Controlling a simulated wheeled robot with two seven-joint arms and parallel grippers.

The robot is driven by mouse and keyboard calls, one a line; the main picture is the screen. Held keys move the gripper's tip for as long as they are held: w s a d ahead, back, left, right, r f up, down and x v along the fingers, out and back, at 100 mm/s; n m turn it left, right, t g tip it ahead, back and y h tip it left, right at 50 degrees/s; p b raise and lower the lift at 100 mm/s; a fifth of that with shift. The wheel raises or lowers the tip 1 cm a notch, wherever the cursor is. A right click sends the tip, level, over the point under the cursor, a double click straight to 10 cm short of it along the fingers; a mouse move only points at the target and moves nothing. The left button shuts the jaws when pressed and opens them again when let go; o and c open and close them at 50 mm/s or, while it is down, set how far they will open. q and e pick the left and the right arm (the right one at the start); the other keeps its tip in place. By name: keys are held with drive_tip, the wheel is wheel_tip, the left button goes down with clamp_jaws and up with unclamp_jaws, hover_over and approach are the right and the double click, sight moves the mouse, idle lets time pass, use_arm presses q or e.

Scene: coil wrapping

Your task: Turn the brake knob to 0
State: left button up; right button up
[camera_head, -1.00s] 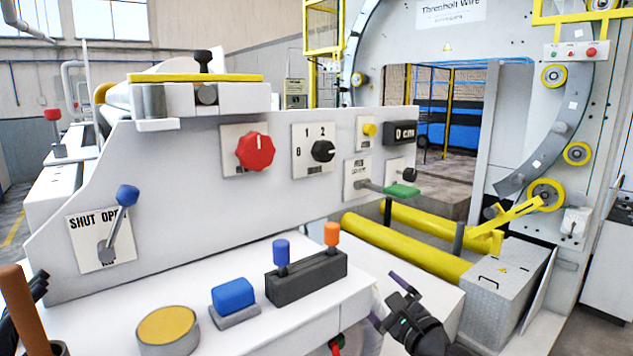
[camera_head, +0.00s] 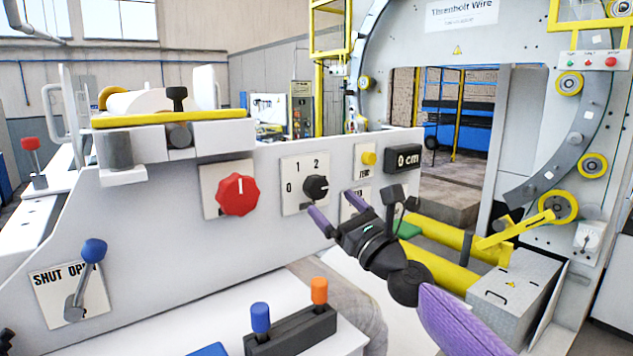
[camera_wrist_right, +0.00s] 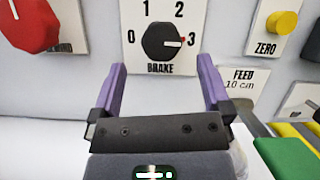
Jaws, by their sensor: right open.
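The brake knob (camera_head: 316,188) is a black knob on a white plate (camera_head: 292,204) marked 0, 1, 2 and 3. In the right wrist view the knob (camera_wrist_right: 160,42) has a white pointer line with a red tip aimed at 3. My right gripper (camera_head: 334,209) is open with purple fingers, just below and in front of the plate. In the right wrist view the open gripper (camera_wrist_right: 161,72) has one finger on each side below the knob, nothing between them. My left gripper is not in view.
A red knob (camera_head: 237,195) sits left of the brake plate. A yellow ZERO button (camera_head: 368,158) and a 0 cm display (camera_head: 403,159) are to its right. A green part (camera_head: 408,230) lies behind my right gripper. Blue and orange levers (camera_head: 319,291) stand below.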

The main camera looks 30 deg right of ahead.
sight(320, 192)
drive_tip(key=x, duration=0.4)
drive_tip(key=shift+w+d, duration=0.1)
drive_tip(key=shift+w, duration=0.3)
drive_tip(key=shift+w+r, duration=0.2)
drive_tip(key=shift+w, duration=0.2)
drive_tip(key=shift+c, duration=0.2)
drive_tip(key=c, duration=1.2)
drive_tip(key=shift+c, duration=0.2)
